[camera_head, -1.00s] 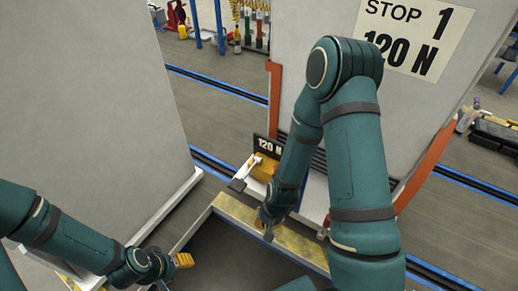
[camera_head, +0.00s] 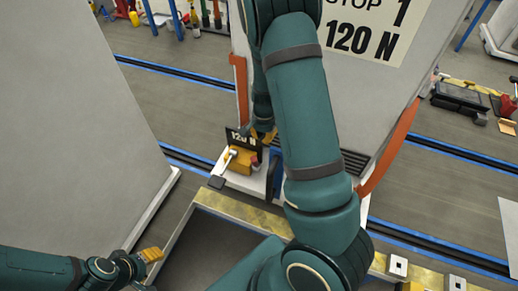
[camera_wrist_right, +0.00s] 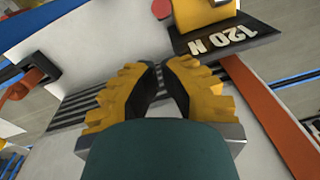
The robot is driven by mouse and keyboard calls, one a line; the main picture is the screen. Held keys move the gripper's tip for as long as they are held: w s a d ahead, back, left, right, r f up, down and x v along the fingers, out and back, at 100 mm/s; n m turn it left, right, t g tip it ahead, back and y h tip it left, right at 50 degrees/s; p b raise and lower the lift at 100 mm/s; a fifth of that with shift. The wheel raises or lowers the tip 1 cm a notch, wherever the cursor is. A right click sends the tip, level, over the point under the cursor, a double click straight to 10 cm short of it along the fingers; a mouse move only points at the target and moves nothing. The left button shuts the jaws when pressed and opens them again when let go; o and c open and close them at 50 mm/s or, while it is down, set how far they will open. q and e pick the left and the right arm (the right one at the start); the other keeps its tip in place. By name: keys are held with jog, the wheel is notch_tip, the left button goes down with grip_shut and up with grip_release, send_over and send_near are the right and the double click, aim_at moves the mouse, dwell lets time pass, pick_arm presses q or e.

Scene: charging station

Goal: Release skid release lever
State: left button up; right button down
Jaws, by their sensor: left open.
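My right gripper (camera_head: 263,137) is just behind the sign, partly covered by my arm. In the right wrist view its yellow fingers (camera_wrist_right: 161,66) are close together with a narrow gap and nothing visible between them. The sign (camera_wrist_right: 222,40) and part of the yellow block (camera_wrist_right: 200,8) are at the upper right there; the lever handle is not visible. My left gripper (camera_head: 152,256) is open and empty at lower left.
A pale cabinet with the STOP 1 sign (camera_head: 368,33) and orange edges stands behind. A large grey panel (camera_head: 70,130) stands on the left. A yellow-edged frame (camera_head: 245,212) lies in front. Blue-edged rails (camera_head: 190,80) cross the floor.

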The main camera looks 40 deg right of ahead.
aim_at(255, 164)
pick_arm(q)
jog(key=f+b, duration=0.1)
jog(key=s+f+b, duration=0.1)
jog(key=f+b, duration=0.1)
jog(key=shift+d, duration=0.1)
pick_arm(e)
notch_tip(255, 164, down, 10)
jog(key=shift+w, duration=0.35)
dwell(0.4)
